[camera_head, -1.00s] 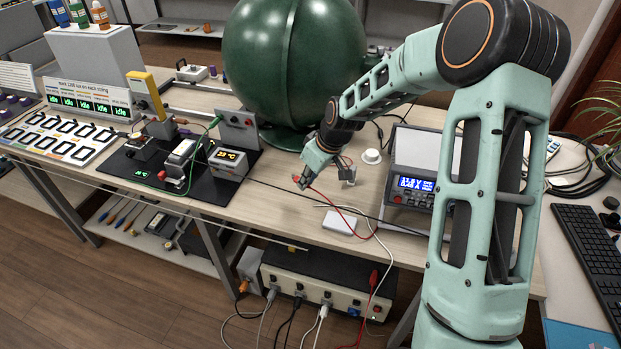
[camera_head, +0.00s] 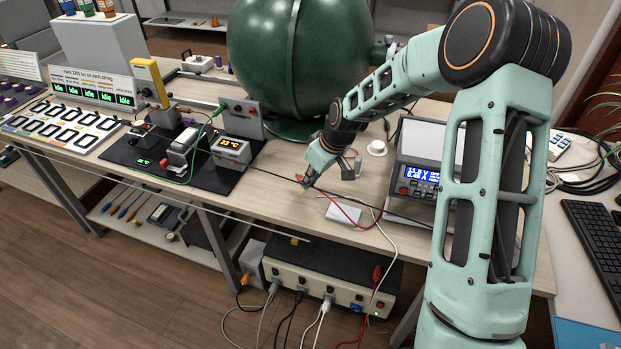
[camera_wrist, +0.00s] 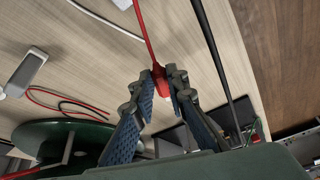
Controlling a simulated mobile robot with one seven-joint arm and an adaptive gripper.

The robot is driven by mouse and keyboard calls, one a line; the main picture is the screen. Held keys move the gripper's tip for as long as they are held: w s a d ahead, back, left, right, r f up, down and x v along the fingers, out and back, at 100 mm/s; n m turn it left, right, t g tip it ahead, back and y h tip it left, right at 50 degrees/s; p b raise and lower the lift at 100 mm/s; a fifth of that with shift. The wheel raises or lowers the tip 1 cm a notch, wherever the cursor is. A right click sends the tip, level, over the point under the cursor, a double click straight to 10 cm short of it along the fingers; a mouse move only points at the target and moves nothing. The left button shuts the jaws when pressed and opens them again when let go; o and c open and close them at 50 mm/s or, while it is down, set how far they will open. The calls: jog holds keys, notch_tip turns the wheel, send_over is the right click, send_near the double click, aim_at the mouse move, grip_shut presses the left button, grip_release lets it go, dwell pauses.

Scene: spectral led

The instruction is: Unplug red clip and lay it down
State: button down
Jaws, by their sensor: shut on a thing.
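My gripper (camera_head: 306,182) is low over the wooden bench, left of the power supply. In the wrist view my gripper (camera_wrist: 163,82) is shut on the red clip (camera_wrist: 160,76), with its fingertips at the clip's sides. A red lead (camera_wrist: 142,30) runs from the clip to the top edge of the wrist view. In the head view the red lead (camera_head: 345,212) runs from the gripper to the right across the bench. I cannot tell whether the clip touches the bench.
A power supply (camera_head: 418,178) with a lit blue display stands to the right. A small white box (camera_head: 343,214) lies near the front edge. A green sphere (camera_head: 290,55) stands behind. A black cable crosses the bench close to the gripper. Bare bench (camera_head: 270,205) is free to the left.

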aim_at(307, 194)
jog(key=shift+f+b, duration=1.35)
jog(key=shift+f, duration=0.65)
jog(key=c, duration=1.8)
grip_release()
jog(key=shift+r, duration=0.15)
jog(key=shift+r, duration=0.1)
jog(key=shift+p+v, duration=1.15)
jog(key=shift+v, duration=0.35)
jog(key=v, duration=1.1)
jog(key=shift+s+r, duration=0.1)
jog(key=shift+r, duration=0.3)
